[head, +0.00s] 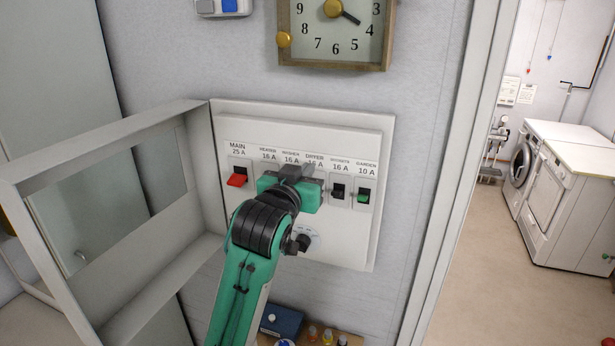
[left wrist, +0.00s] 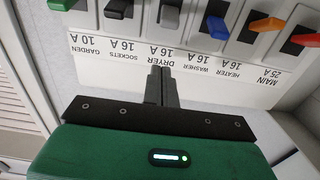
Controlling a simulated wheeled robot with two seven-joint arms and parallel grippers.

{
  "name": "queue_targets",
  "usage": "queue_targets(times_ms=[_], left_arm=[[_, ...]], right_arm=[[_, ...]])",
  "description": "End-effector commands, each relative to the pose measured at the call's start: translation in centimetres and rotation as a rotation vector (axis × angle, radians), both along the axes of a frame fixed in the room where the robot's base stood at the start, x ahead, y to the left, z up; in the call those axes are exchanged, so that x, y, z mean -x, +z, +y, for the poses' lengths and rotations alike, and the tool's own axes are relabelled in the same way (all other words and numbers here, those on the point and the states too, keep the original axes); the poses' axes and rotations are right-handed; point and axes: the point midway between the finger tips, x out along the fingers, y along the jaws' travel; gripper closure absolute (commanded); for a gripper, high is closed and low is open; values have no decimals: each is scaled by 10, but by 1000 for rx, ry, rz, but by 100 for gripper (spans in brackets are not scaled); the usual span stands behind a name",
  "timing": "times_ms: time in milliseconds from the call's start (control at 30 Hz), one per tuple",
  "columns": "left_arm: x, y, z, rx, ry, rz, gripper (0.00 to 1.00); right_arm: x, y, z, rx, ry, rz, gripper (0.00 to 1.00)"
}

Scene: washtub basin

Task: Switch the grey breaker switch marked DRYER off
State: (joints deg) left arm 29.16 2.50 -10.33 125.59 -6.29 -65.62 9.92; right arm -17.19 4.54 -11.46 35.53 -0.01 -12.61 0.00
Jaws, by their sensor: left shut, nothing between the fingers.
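The breaker panel (head: 375,240) stands open on the wall, with a row of labelled switches. In the left wrist view, which shows the panel upside down, the grey DRYER switch (left wrist: 168,15) sits between the black SOCKETS switch (left wrist: 118,8) and the blue WASHER switch (left wrist: 215,26). My left gripper (head: 297,172) is shut and empty in front of the panel, hiding the DRYER switch in the head view. In the left wrist view, its closed fingertips (left wrist: 160,70) are close to the DRYER label, apart from the grey switch. My right gripper is not in view.
The red MAIN switch (head: 237,180) and green GARDEN switch (head: 363,197) flank the row. The panel's open door (head: 110,215) stands at left. A clock (head: 335,30) hangs above; bottles (head: 327,336) stand below.

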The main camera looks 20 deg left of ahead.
Motion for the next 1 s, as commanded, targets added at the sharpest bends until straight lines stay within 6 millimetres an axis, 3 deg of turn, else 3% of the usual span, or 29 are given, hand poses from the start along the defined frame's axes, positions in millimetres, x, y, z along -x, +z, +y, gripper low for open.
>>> queue_targets(times_ms=[133, 500, 1000], left_arm=[[-30, 4, -1, -1, 1, 4, 100], [-16, -32, 0, -1, 1, 2, 100], [-14, -38, 0, -1, 1, -1, 100]], right_arm=[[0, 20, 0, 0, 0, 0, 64], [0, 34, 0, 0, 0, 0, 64], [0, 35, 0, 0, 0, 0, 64]])
